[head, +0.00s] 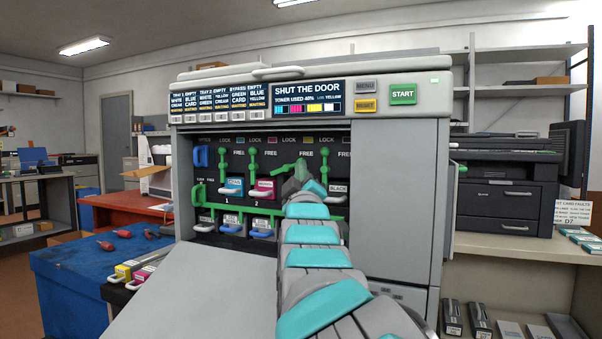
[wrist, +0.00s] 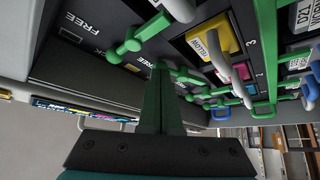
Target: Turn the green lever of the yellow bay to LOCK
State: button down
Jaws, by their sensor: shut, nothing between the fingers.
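In the head view, the green lever of the yellow bay (head: 286,167) lies nearly level, its arm pointing left from its pivot, below the LOCK and FREE marks. My gripper (head: 297,174) is shut and empty, right at this lever; whether it touches is unclear. In the wrist view, the yellow cartridge (wrist: 207,39) sits in its bay beside the number 3. A green lever (wrist: 187,77) shows just right of my fingertips (wrist: 160,68). My arm hides the yellow cartridge in the head view.
Green levers of the cyan bay (head: 223,160), magenta bay (head: 252,161) and black bay (head: 324,160) stand upright nearby. A green bar (head: 232,206) runs below the cartridges. The grey door (head: 190,290) is open in front. The display (head: 308,97) reads SHUT THE DOOR.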

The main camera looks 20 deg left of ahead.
jog(key=shift+a+r+n+g+y, duration=0.1)
jog(key=shift+r+n+g+y, duration=0.15)
jog(key=shift+r+n+g, duration=0.5)
jog(key=shift+r+n+g+y, duration=0.15)
jog(key=shift+n+g, duration=0.25)
jog(key=shift+n, duration=0.7)
jog(key=shift+a+r+n+g+y, duration=0.1)
jog(key=shift+r+n+g+y, duration=0.2)
jog(key=shift+n+g, duration=0.45)
jog(key=shift+w+a+r+p, duration=0.1)
jog(key=shift+a+r+p, duration=0.2)
jog(key=shift+a+r, duration=0.45)
jog(key=shift+d, duration=0.1)
